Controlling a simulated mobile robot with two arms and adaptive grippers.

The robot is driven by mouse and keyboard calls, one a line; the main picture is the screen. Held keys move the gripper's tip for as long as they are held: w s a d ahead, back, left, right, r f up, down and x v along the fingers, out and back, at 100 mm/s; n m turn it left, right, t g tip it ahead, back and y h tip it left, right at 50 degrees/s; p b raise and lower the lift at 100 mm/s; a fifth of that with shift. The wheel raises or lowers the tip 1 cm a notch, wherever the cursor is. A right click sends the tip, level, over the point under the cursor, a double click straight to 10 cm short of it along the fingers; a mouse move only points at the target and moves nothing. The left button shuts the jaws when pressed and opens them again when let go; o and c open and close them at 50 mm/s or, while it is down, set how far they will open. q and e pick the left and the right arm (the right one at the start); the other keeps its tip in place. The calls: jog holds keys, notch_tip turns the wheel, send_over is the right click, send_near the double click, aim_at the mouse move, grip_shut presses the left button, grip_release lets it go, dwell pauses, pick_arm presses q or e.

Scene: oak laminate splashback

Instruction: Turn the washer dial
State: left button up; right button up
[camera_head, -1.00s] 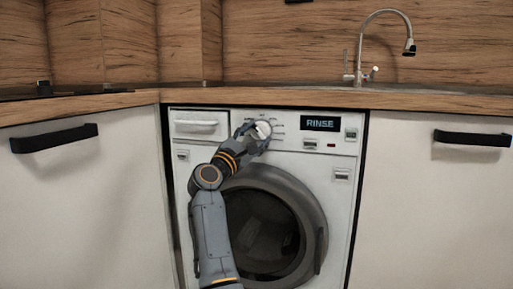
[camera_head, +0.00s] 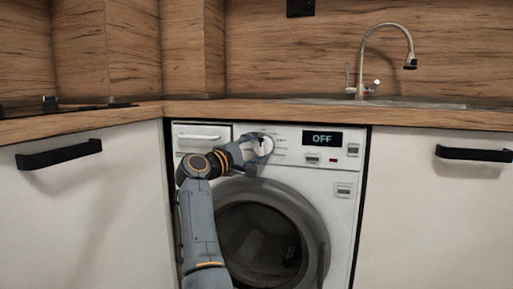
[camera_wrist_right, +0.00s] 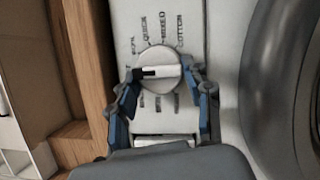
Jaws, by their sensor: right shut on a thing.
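The washer (camera_head: 345,215) is white and stands under the wooden counter. Its round white dial (camera_head: 265,146) sits on the upper panel, left of a display (camera_head: 322,138) that reads OFF. My right gripper (camera_head: 258,149) is at the dial, its fingers on either side of it. In the right wrist view, the dial (camera_wrist_right: 158,68) has a raised bar with a dark mark at its left end, and printed labels around it. The blue-padded fingers of my right gripper (camera_wrist_right: 165,88) are shut on the dial. My left gripper is not in view.
The round door (camera_head: 262,235) of the washer is closed below the dial. A detergent drawer (camera_head: 202,137) is at the upper left. White cabinets with black handles (camera_head: 58,153) flank the washer. A tap (camera_head: 378,62) stands on the counter.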

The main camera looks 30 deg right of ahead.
dwell(0.5)
jog(key=o, duration=1.2)
jog(key=shift+c, duration=0.2)
jog(key=shift+f, duration=0.1)
